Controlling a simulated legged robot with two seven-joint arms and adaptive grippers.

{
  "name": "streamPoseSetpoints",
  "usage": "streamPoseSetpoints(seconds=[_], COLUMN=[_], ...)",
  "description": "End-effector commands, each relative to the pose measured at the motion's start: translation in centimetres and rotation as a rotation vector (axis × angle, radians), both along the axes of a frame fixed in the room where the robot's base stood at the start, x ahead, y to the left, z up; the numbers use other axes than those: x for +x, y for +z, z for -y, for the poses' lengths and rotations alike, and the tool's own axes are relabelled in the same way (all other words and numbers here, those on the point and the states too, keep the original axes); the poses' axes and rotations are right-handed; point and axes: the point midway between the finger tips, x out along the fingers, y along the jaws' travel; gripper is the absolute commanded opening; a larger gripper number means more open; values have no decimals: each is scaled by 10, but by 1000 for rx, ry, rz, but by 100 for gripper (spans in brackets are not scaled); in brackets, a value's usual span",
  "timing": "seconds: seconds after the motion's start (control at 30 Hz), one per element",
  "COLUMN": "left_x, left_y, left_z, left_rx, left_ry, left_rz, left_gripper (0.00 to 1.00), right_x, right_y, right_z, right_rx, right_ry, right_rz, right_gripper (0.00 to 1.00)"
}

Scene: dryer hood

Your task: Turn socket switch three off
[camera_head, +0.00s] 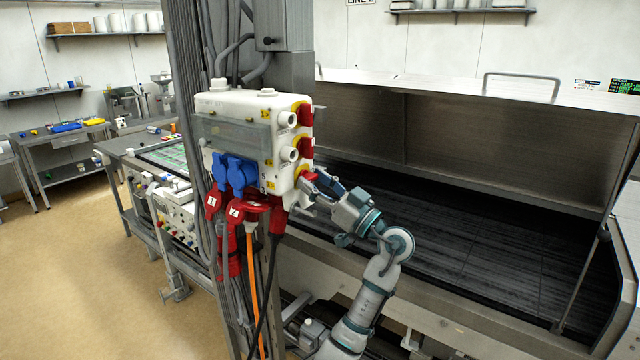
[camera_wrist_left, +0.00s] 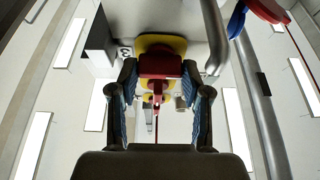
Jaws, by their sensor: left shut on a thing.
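The white socket box (camera_head: 240,130) hangs on a grey column, with red rotary switches on yellow plates down its right side. The upper switch (camera_head: 305,114) and middle switch (camera_head: 305,147) are free. My left gripper (camera_head: 314,183) is at the lowest red switch (camera_head: 306,176), its fingers partly hiding it. In the left wrist view this red switch (camera_wrist_left: 160,66) on its yellow plate lies between my two fingertips, beside a label reading 3. My left gripper is shut on it. My right gripper is not in view.
Blue sockets (camera_head: 234,172) and red plugs (camera_head: 247,209) with hanging cables sit at the box's lower front. A large dark dryer bed (camera_head: 470,240) under a metal hood lies to the right. A workbench (camera_head: 140,165) stands behind on the left.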

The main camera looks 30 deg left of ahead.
Motion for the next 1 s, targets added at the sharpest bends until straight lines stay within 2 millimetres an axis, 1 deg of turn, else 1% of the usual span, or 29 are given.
streamPoseSetpoints(seconds=[0.03, 0.07, 0.1, 0.13, 0.53, 0.63, 0.77, 1.0], left_x=[1, 1, 1, 1, -1, -1, -1, -5], left_y=[-4, -4, -3, -3, 1, -1, -10, -33], left_z=[-3, -3, -3, -2, 5, 11, 29, 77], left_rx=[-10, -9, -8, -7, 2, 3, 2, -1], left_ry=[1, 1, 1, 1, -1, -3, -4, -3], left_rz=[-4, -4, -4, -3, 0, -1, -3, -3], left_gripper=[53, 60, 70, 73, 73, 73, 73, 73], right_x=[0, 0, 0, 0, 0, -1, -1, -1], right_y=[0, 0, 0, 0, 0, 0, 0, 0], right_z=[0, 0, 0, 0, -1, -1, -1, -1], right_rx=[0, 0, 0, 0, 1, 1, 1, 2], right_ry=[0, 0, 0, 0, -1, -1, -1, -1], right_rz=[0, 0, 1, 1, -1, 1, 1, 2], right_gripper=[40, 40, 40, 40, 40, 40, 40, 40])
